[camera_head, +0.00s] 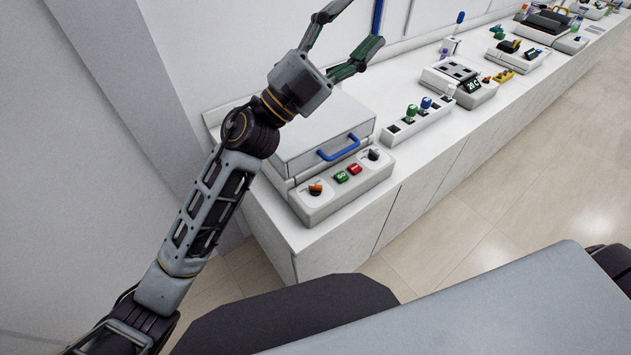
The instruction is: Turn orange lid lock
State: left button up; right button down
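The orange lid lock (315,189) is a small knob on a white round plate, at the left end of the front panel of a white lidded device (345,195). The device's grey lid (320,130) looks closed and has a blue handle (338,148) at its front. My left gripper (358,22) is open and empty, above and behind the device near the wall. It is well apart from the orange knob, and my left forearm passes to the left of the device. My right gripper is out of view.
A green button (341,177), a red button (355,169) and a dark knob (374,154) share the front panel. A rack (418,122) with green and blue caps stands just right. More instruments line the counter. The floor in front (470,245) is clear.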

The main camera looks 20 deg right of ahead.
pick_arm(q)
jog(key=s+d+f+m+g+y, duration=0.45)
jog(key=s+d+m+g, duration=0.25)
jog(key=s+m+g, duration=0.3)
jog(key=m+t+y, duration=0.1)
jog(key=t+y, duration=0.5)
jog(key=y, duration=1.5)
send_over(315, 186)
notch_tip(315, 186, down, 18)
jog(key=shift+w+h, duration=0.1)
jog(key=shift+h, duration=0.15)
jog(key=shift+f, duration=0.1)
jog(key=shift+f+p, duration=1.25)
jog(key=shift+f, duration=5.5)
